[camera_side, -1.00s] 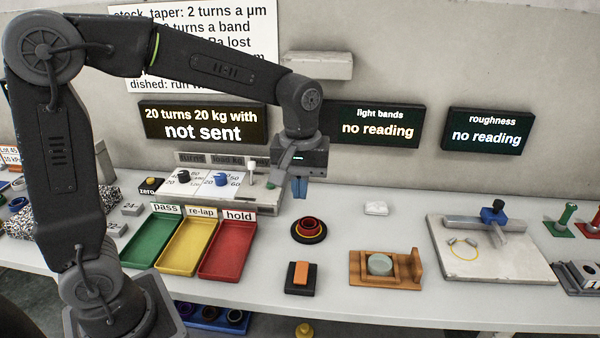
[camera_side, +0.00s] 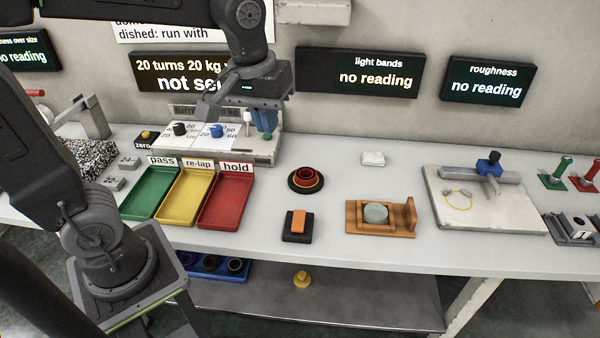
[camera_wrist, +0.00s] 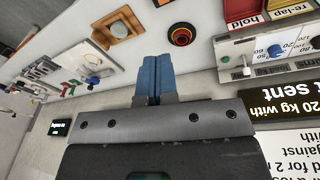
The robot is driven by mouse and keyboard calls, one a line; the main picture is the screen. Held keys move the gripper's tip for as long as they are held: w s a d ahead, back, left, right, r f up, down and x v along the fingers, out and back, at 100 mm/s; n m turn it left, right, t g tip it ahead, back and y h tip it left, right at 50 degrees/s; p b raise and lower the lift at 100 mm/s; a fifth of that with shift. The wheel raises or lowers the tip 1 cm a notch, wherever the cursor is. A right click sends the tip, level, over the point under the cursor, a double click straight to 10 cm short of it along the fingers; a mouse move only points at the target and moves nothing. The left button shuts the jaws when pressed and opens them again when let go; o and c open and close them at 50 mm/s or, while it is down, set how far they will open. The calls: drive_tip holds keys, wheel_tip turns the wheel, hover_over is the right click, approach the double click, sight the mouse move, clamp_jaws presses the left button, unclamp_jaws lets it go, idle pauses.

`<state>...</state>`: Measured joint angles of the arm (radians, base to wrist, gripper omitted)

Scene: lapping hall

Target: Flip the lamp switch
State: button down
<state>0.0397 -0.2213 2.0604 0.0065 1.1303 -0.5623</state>
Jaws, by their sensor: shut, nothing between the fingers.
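A black block with an orange rocker (camera_side: 298,222) stands on the bench in front of the round dark stack. It looks like a switch, and I see no label on it. The control panel (camera_side: 262,155) at the back of the bench carries dials and a white-topped lever (camera_side: 247,118); the lever also shows in the wrist view (camera_wrist: 246,70). I cannot tell which is the lamp switch. My gripper (camera_side: 267,128) is shut and empty. Its blue fingers show in the wrist view (camera_wrist: 154,60). It is just right of the lever in the side view, apparently apart from it.
Green (camera_side: 150,194), yellow (camera_side: 184,197) and red (camera_side: 227,202) trays stand left of the rocker. A ringed dark stack (camera_side: 306,179), a wooden fixture (camera_side: 382,216) and a plate with a blue knob (camera_side: 485,205) stand right. Displays hang behind my arm. Bench between the stack and fixture is bare.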

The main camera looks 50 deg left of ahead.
drive_tip(key=s+a+f+m+t, duration=0.1)
drive_tip(key=s+f+m+t, duration=0.15)
drive_tip(key=s+m, duration=0.5)
drive_tip(key=n+g+y, duration=0.1)
drive_tip(key=n+g, duration=0.2)
drive_tip(key=n, duration=0.7)
hover_over(300, 214)
drive_tip(key=s+d, duration=0.2)
wheel_tip(300, 214, down, 11)
drive_tip(key=shift+n, duration=0.25)
drive_tip(key=f, duration=0.4)
drive_tip(key=w+a+f, duration=0.1)
drive_tip(key=f, duration=0.9)
drive_tip(key=shift+w+a+f, duration=0.1)
drive_tip(key=shift+w+a, duration=0.25)
drive_tip(key=shift+a, duration=0.05)
